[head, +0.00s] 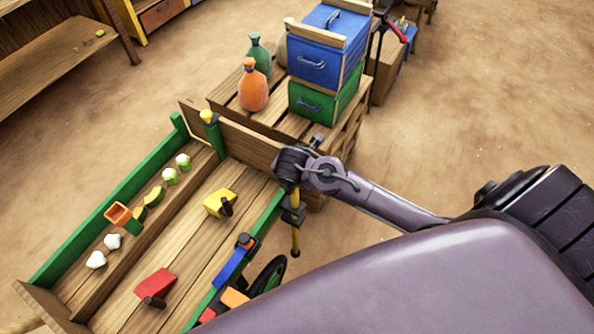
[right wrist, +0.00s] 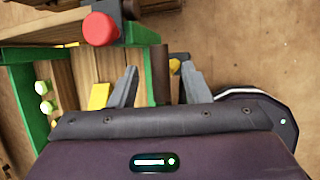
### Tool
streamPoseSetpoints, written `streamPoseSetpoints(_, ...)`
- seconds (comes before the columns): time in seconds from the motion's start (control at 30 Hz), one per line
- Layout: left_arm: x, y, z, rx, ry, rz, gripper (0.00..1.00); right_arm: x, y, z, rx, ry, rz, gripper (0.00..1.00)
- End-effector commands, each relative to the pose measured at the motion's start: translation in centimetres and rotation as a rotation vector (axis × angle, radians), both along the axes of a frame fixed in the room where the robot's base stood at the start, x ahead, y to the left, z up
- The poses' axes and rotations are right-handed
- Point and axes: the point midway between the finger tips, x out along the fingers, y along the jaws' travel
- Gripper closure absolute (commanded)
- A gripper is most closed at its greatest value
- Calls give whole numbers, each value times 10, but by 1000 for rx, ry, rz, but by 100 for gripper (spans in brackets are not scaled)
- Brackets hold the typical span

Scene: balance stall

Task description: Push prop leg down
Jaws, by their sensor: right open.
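In the right wrist view, my right gripper (right wrist: 160,87) is open, with a grey finger on each side. A dark brown upright bar (right wrist: 160,74) shows between the fingers, beside a green post. I cannot tell whether anything touches it. A bit of yellow shows behind the right finger. My left gripper is not in view.
Yellow (head: 220,203) and red (head: 154,283) blocks lie in the cart bed. A wheel (head: 268,276) is close to the leg. A pallet behind holds a blue box (head: 318,58), a green box (head: 312,108) and an orange bottle (head: 253,88). Floor on the right is clear.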

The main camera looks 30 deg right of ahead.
Motion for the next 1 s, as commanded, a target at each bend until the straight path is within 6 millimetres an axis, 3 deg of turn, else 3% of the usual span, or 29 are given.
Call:
streamPoseSetpoints(0.3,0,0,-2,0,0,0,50,15,-10,-38,2,0,-3,57)
streamPoseSetpoints(0.63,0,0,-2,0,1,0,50,17,-11,-43,2,-1,-2,57)
streamPoseSetpoints(1.0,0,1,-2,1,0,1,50,16,-11,-43,3,-1,-3,100)
